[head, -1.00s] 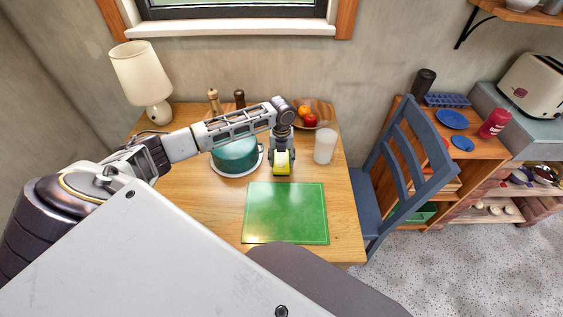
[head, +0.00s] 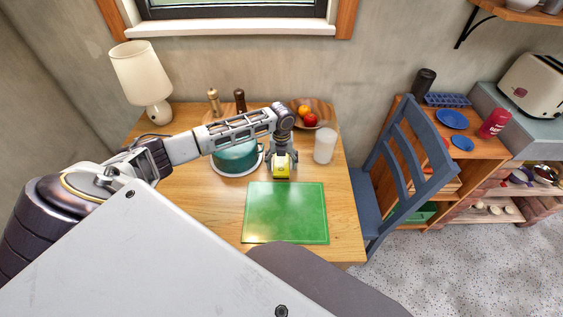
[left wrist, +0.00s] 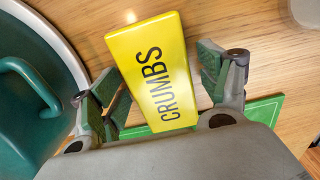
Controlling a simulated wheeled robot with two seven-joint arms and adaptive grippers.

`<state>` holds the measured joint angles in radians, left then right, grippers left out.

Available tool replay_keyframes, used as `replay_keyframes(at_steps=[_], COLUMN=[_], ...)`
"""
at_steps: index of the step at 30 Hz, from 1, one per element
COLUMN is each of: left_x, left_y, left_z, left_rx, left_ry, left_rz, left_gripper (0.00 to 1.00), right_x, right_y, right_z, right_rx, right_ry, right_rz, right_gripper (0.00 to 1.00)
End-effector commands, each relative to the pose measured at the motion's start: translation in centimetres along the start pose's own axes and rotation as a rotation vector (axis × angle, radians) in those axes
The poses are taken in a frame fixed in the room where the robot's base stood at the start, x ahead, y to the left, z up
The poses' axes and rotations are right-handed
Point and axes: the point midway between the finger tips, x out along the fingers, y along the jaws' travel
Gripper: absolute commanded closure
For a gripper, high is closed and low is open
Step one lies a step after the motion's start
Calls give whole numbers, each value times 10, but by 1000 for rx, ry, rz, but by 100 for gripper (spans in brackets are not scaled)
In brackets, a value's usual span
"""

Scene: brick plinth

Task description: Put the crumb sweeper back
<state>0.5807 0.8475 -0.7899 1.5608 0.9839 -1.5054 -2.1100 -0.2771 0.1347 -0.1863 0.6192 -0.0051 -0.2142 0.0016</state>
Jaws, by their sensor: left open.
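The crumb sweeper (head: 282,172) is a yellow block on the wooden table, just behind the green board. In the left wrist view the sweeper (left wrist: 155,75) shows its yellow face with the word CRUMBS. My left gripper (head: 282,164) is over it from above. Its fingers stand open on either side of the sweeper, with gaps showing in the wrist view. The sweeper's underside is hidden. My right gripper is not in view.
A teal pot (head: 236,157) on a white plate stands close left of the gripper. A frosted cup (head: 324,146) stands to the right, and a fruit bowl (head: 318,108) behind. The green board (head: 286,212) lies in front, bare. A blue chair (head: 400,170) is at the right.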

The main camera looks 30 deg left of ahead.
Motion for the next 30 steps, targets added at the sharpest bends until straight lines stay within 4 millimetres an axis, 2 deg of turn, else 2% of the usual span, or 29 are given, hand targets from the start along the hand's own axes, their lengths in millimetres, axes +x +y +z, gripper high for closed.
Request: replay_keyframes(at_steps=[8,14,30], left_x=[-2,-13,-88], left_y=[0,0,0], left_z=[0,1,1], left_rx=[0,-1,0], left_ry=[0,-1,-1], left_rz=[0,-1,-1], left_gripper=[24,24,24], right_x=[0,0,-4], right_y=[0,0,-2], right_z=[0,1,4], right_rx=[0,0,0], right_ry=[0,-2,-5], right_rz=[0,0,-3], right_gripper=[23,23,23])
